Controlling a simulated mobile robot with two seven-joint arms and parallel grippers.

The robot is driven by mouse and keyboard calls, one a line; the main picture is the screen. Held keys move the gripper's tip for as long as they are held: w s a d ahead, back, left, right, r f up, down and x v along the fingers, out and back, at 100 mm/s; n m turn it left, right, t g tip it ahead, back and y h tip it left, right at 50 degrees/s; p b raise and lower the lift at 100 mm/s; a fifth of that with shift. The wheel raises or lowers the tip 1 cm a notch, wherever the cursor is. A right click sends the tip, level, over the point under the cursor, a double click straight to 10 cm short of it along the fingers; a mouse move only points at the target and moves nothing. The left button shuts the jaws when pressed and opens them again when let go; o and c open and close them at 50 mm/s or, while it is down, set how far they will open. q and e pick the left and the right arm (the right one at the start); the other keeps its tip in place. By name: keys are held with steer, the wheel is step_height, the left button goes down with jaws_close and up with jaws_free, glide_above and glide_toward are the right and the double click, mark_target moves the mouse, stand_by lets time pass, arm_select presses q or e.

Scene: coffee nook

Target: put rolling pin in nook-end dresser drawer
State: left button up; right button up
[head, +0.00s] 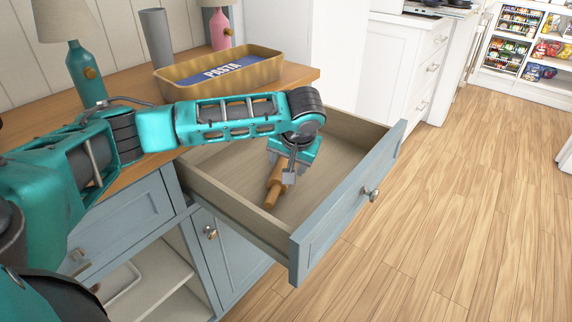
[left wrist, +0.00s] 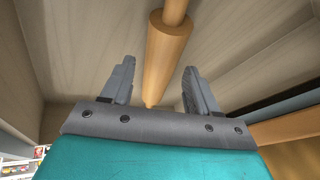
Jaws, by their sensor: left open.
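The wooden rolling pin (head: 276,184) is inside the pulled-out dresser drawer (head: 238,199), close to its bottom; I cannot tell whether it touches the bottom. My left gripper (head: 284,169) reaches down into the drawer over the pin and hides part of it. In the left wrist view, the rolling pin (left wrist: 168,52) runs between the two spread fingers of my left gripper (left wrist: 155,88), with a gap on each side. The left gripper is open. My right gripper is in neither view.
The drawer front (head: 345,205) stands out over open wooden floor (head: 450,190). White cabinets (head: 402,65) are behind.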

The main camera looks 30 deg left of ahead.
arm_select(q)
steer(key=p+v, duration=0.1)
steer(key=v, duration=0.6)
steer(key=shift+r+p, duration=0.3)
steer(key=shift+r, duration=0.1)
steer(key=shift+s+d, duration=0.1)
